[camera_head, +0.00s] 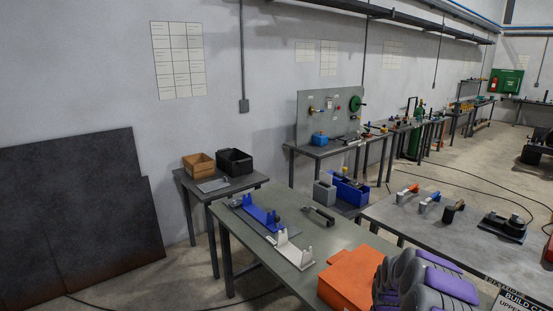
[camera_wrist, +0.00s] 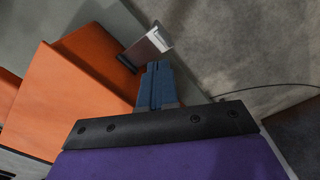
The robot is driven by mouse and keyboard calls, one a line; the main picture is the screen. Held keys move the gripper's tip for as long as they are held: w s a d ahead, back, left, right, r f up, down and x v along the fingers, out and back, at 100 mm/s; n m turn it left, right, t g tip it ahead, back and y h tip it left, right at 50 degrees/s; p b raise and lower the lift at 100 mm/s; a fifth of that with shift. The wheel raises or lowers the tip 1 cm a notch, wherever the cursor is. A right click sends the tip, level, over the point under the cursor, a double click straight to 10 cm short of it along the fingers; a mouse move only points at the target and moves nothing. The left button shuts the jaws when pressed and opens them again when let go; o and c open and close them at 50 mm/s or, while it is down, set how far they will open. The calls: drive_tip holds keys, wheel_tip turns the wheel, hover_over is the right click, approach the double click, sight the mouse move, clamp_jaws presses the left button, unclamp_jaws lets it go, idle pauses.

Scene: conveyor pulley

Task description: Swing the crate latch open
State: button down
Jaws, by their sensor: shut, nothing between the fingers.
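The orange crate (camera_head: 352,272) stands on the near grey-green table, partly covered by my purple and grey arm. It also fills the left of the wrist view (camera_wrist: 75,95). A small flat piece with a reddish-brown face and a pale metal end, probably the latch (camera_wrist: 146,49), sticks out by the crate's upper edge in the wrist view. My gripper (camera_wrist: 156,66) shows there as blue fingers pressed together with nothing between them. Its tips are close to this piece; whether they touch I cannot tell. In the head view my arm hides the gripper and the latch.
The near table (camera_head: 325,238) also holds a blue bracket (camera_head: 262,214), a white bracket (camera_head: 290,250) and a dark-handled tool (camera_head: 318,216). Another table (camera_head: 430,225) with several tools stands to the right. The wrist view shows a cable on the grey floor.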

drive_tip(key=shift+r+p, duration=0.75)
drive_tip(key=shift+r, duration=2)
drive_tip(key=shift+a, duration=0.1)
drive_tip(key=s+a+r, duration=1.3)
drive_tip(key=s+r, duration=0.2)
drive_tip(key=r, duration=0.2)
drive_tip(key=s+a+r+g, duration=0.1)
drive_tip(key=s+r, duration=0.1)
drive_tip(key=s, duration=1)
drive_tip(key=s+a+r+m, duration=0.1)
drive_tip(key=s+a+r, duration=0.1)
drive_tip(key=s, duration=1.1)
drive_tip(key=shift+a+m+g, duration=0.15)
drive_tip(key=shift+m+g, duration=0.15)
drive_tip(key=shift+g, duration=0.1)
drive_tip(key=shift+w, duration=0.15)
